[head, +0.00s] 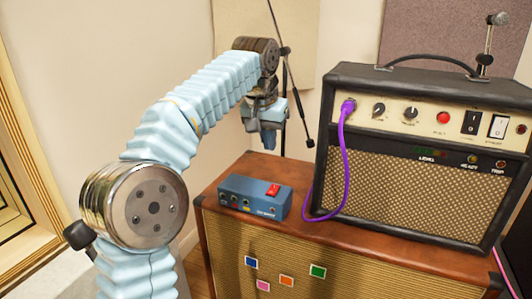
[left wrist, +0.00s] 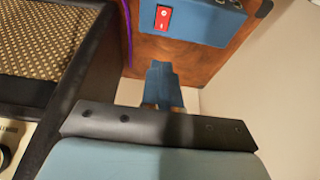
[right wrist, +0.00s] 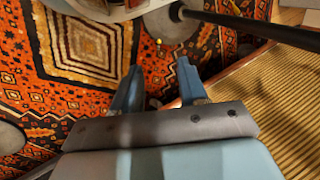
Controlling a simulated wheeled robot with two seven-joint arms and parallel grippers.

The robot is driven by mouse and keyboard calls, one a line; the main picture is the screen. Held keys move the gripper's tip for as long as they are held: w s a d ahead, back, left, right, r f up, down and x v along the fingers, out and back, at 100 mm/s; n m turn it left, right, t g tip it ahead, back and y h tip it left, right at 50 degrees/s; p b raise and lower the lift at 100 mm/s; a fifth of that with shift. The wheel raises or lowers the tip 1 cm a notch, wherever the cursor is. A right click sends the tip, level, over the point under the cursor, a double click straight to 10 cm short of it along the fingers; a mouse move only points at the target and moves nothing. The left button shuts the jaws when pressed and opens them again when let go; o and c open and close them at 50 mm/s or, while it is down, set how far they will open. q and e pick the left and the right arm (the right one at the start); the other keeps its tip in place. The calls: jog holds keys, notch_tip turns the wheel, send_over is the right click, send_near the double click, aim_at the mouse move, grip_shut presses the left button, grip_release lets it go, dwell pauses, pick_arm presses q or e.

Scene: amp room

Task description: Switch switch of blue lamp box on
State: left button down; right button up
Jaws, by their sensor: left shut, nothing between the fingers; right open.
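The blue lamp box (head: 240,197) sits on the left part of the wooden cabinet top, with a red rocker switch (head: 273,190) on its upper face. The box (left wrist: 205,22) and its red switch (left wrist: 163,18) also show in the left wrist view, just beyond my left fingers. My left gripper (head: 268,143) is shut and empty, held above and behind the box, apart from it. Its closed fingertips show in the left wrist view (left wrist: 160,68). My right gripper (right wrist: 157,75) is open and empty over a patterned rug; it is not in the head view.
A black amplifier (head: 400,185) stands on the cabinet (head: 222,222) right of the box. A purple cable (head: 344,160) runs from it to the cabinet top between them. A microphone stand (head: 285,60) is behind. In the right wrist view, a black pole (right wrist: 250,28) crosses above.

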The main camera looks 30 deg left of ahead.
pick_arm(q)
jog(key=b, duration=0.2)
send_near(275, 185)
jog(key=x, duration=0.5)
jog(key=shift+w, duration=0.1)
jog(key=shift+x, duration=0.75)
jog(key=shift+f, duration=0.1)
